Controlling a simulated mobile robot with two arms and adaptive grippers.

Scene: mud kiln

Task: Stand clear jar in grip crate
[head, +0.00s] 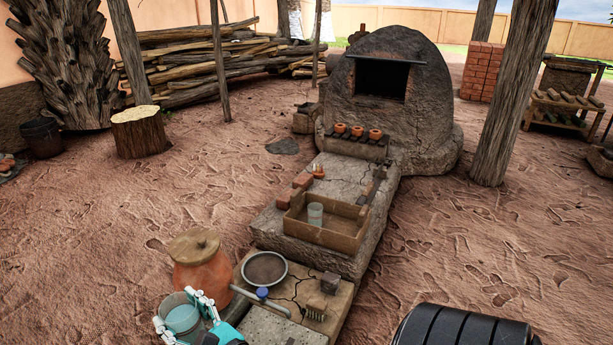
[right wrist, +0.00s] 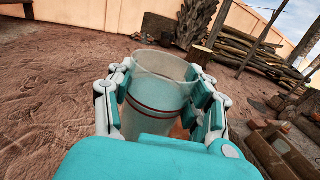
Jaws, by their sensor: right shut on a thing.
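My right gripper (head: 199,315) is shut on a clear jar (head: 177,312), at the lower left of the head view. In the right wrist view the jar (right wrist: 155,95) is see-through, with an open top and thin dark red bands, held upright or slightly tilted between the fingers (right wrist: 162,105). The crate (head: 322,238) is an open, low wooden box on the stone ledge, farther off and to the right of the gripper. Another clear vessel (head: 315,213) stands upright inside it. My left gripper is not in view.
Beside the held jar is a lidded clay pot (head: 200,265). A metal basin (head: 264,269), a blue-capped pipe (head: 262,294) and a brush-like block (head: 316,307) lie on the near slab. Room shows inside the crate beside the vessel.

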